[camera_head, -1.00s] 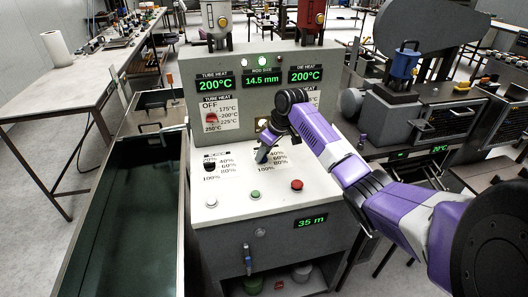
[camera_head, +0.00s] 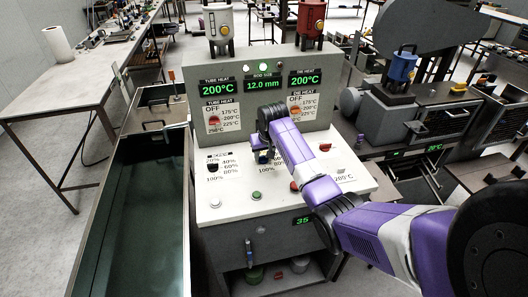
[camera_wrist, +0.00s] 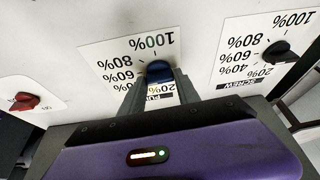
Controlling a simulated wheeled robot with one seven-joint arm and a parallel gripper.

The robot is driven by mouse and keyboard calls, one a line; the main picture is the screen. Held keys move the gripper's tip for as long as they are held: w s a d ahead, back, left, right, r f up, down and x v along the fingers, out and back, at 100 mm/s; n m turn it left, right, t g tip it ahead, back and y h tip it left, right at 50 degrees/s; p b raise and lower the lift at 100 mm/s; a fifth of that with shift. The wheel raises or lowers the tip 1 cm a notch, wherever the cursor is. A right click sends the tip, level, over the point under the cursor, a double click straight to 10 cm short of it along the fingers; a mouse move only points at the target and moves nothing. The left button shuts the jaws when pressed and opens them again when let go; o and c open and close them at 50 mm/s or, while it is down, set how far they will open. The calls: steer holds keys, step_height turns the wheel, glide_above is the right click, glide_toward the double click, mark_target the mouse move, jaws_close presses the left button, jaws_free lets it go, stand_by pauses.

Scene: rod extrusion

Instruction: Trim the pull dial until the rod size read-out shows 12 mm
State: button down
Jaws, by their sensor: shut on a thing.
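The rod size read-out (camera_head: 263,85) on the upright panel shows 12.0 mm in green. The blue pull dial (camera_wrist: 158,72) shows in the wrist view on its white percent label, with 100% on its far side and 20% close to my gripper. My gripper (camera_wrist: 158,86) is shut on the dial, one finger on each side. The dial's exact pointing is hard to read. In the head view my gripper (camera_head: 263,155) is at the dial on the sloped panel, and my purple arm hides part of that area.
The dark screw dial (camera_wrist: 275,52) sits beside the pull dial. A green button (camera_head: 256,195) and a red button (camera_head: 294,186) are on the panel's front. Tube heat (camera_head: 218,89) and die heat (camera_head: 305,84) both read 200°C. An open green trough (camera_head: 140,215) stands left.

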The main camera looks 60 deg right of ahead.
mark_target(265, 167)
steer(key=shift+m, duration=0.4)
steer(key=c, duration=0.9)
jaws_free()
steer(key=shift+b+v, duration=0.5)
steer(key=shift+v, duration=3.45)
steer(key=shift+w, duration=0.1)
